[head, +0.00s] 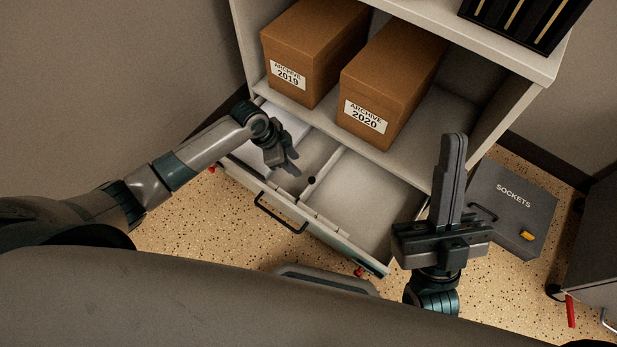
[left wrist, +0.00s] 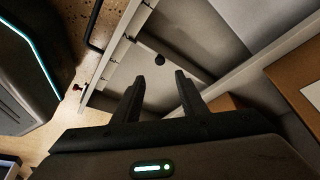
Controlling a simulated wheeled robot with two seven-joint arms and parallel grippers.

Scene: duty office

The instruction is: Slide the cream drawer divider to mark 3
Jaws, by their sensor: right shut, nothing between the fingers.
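The drawer (head: 375,262) is open below the cabinet shelf. A cream divider (head: 325,171) stands across its inside, with a round black knob (head: 311,180) on it. The knob also shows in the left wrist view (left wrist: 160,59), beyond the fingertips. My left gripper (head: 293,168) is over the drawer, left of the divider. In the left wrist view its two fingers (left wrist: 158,82) are apart with nothing between them, and the knob is clear of both. My right gripper (head: 455,140) is shut and empty, pointing up right of the drawer. I cannot read any mark numbers.
Two brown archive boxes, 2019 (head: 310,55) and 2020 (head: 400,85), sit on the shelf above the drawer. A black drawer handle (head: 280,215) is on the front. A grey sockets case (head: 505,205) stands on the floor at right. A white item (head: 286,122) lies in the drawer's left part.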

